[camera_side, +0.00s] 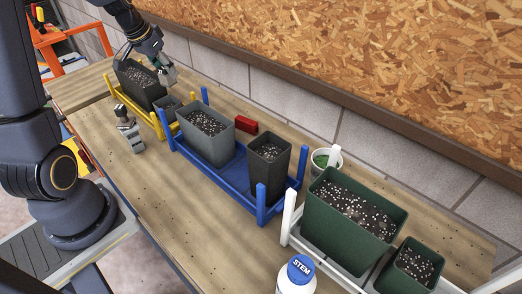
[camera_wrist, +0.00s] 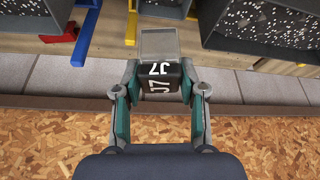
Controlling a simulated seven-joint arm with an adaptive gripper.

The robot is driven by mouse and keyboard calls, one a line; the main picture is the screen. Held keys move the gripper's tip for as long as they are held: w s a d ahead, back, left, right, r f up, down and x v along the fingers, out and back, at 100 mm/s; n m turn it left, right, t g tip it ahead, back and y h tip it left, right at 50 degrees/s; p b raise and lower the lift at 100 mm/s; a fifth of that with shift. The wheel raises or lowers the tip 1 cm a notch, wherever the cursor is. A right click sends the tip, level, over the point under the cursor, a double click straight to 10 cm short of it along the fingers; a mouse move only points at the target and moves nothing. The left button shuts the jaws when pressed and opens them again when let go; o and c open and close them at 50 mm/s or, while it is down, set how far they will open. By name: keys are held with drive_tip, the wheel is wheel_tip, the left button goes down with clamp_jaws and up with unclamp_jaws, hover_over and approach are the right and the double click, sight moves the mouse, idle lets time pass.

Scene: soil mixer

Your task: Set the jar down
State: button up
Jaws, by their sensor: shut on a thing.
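My gripper (camera_wrist: 158,85) is shut on a jar (camera_wrist: 158,76) with a dark band lettered J7 and a clear grey body. In the side view my gripper (camera_side: 163,70) is at the back left, holding the jar (camera_side: 169,76) near the right end of a dark planter of soil (camera_side: 140,88). In the wrist view the jar is between the fingertips, with the wall and the table edge behind it. I cannot tell from these views how high it is above the table.
A yellow rack (camera_side: 148,117) holds the dark planter and a small pot (camera_side: 167,103). A blue rack (camera_side: 195,150) holds two soil pots. A red block (camera_side: 245,125) lies behind it. Bare wood lies at front centre.

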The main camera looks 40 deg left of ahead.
drive_tip(key=w+d+r+m+h, duration=0.1)
drive_tip(key=w+d+m, duration=0.1)
drive_tip(key=w+d, duration=0.4)
drive_tip(key=w+d+r+m+h, duration=0.1)
drive_tip(key=w+d+r+m, duration=0.2)
drive_tip(key=w, duration=0.5)
drive_tip(key=w+d+f+m+h, duration=0.15)
drive_tip(key=w+d, duration=0.25)
drive_tip(key=d, duration=0.6)
drive_tip(key=w+d+m, duration=0.3)
drive_tip(key=d, duration=0.6)
drive_tip(key=s+d+f+m+g+h, duration=0.1)
drive_tip(key=d+f+m, duration=0.1)
drive_tip(key=d, duration=1)
drive_tip(key=s+d+f+m+g, duration=0.1)
drive_tip(key=d+f+m, duration=0.15)
drive_tip(key=d, duration=0.95)
drive_tip(key=shift+m+g+h, duration=0.25)
drive_tip(key=shift+m+g, duration=0.15)
drive_tip(key=shift+m, duration=0.5)
drive_tip(key=s+d+f, duration=0.1)
drive_tip(key=d+f, duration=0.1)
drive_tip(key=s+d+f, duration=0.2)
drive_tip(key=d+f, duration=0.1)
drive_tip(key=s+d+f, duration=0.2)
drive_tip(key=shift+d+f, duration=0.15)
drive_tip(key=shift+d, duration=0.25)
drive_tip(key=shift+f, duration=2.15)
